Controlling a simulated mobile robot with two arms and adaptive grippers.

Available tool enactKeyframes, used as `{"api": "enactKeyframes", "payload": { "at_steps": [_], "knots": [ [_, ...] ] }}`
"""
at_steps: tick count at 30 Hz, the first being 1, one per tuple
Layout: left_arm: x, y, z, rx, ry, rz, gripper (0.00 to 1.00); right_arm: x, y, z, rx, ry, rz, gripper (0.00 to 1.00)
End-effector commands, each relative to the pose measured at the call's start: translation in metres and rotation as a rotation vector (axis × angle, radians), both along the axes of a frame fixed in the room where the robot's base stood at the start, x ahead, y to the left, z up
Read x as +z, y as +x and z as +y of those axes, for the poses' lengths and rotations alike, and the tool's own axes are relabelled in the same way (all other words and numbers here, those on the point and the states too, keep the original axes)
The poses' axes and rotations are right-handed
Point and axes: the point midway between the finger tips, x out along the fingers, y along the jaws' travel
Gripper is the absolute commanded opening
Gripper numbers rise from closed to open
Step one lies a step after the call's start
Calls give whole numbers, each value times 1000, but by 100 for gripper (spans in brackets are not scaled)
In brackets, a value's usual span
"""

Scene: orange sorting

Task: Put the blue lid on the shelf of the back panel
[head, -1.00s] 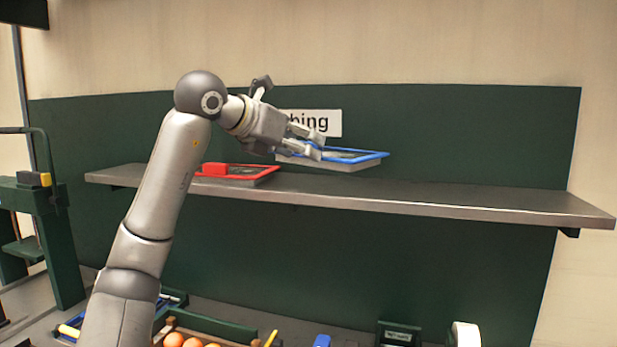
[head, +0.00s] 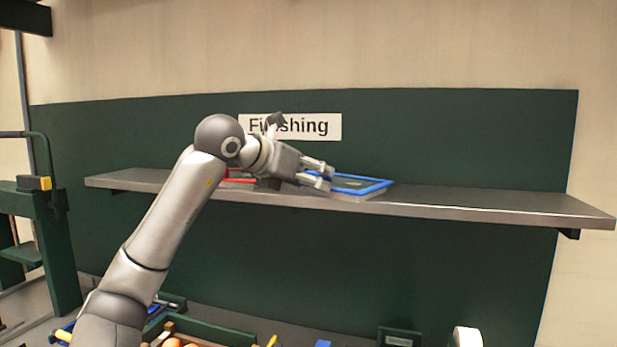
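The blue lid (head: 362,187), a flat tray-like piece with a bright blue rim, is at the shelf (head: 470,203) of the dark green back panel. It lies nearly level, with its front side over the shelf's front edge. I cannot tell whether its whole underside touches the shelf. My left gripper (head: 320,174) is at the lid's left end, its fingers closed about that edge and hiding part of it. A red-rimmed lid (head: 236,180) lies on the shelf to the left, mostly hidden behind my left arm. My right gripper is out of view.
The shelf is clear to the right of the blue lid. A "Finishing" sign (head: 308,127) is on the panel above. Below are a crate with oranges (head: 172,342), a small dark box (head: 398,337) and a white roll (head: 467,336). A green frame (head: 52,240) stands at left.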

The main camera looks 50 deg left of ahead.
Motion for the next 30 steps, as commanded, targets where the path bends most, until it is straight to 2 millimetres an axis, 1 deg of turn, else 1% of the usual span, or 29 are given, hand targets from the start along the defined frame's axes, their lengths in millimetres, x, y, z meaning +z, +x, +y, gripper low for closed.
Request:
{"api": "enactKeyframes", "payload": {
  "at_steps": [2,3,7,16,20,23,30],
  "knots": [
    [-4,0,0,0,0,0,32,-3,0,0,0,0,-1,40],
    [-2,0,0,0,0,0,62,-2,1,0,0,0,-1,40],
    [-2,0,0,0,0,1,78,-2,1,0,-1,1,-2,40],
    [-2,0,0,0,0,1,78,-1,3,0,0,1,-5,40],
    [2,-2,0,0,0,-1,78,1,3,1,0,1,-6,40],
    [7,-16,-1,1,2,-4,78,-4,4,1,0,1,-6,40],
    [28,-64,-6,1,2,-5,78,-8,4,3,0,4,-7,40]
  ]
}}
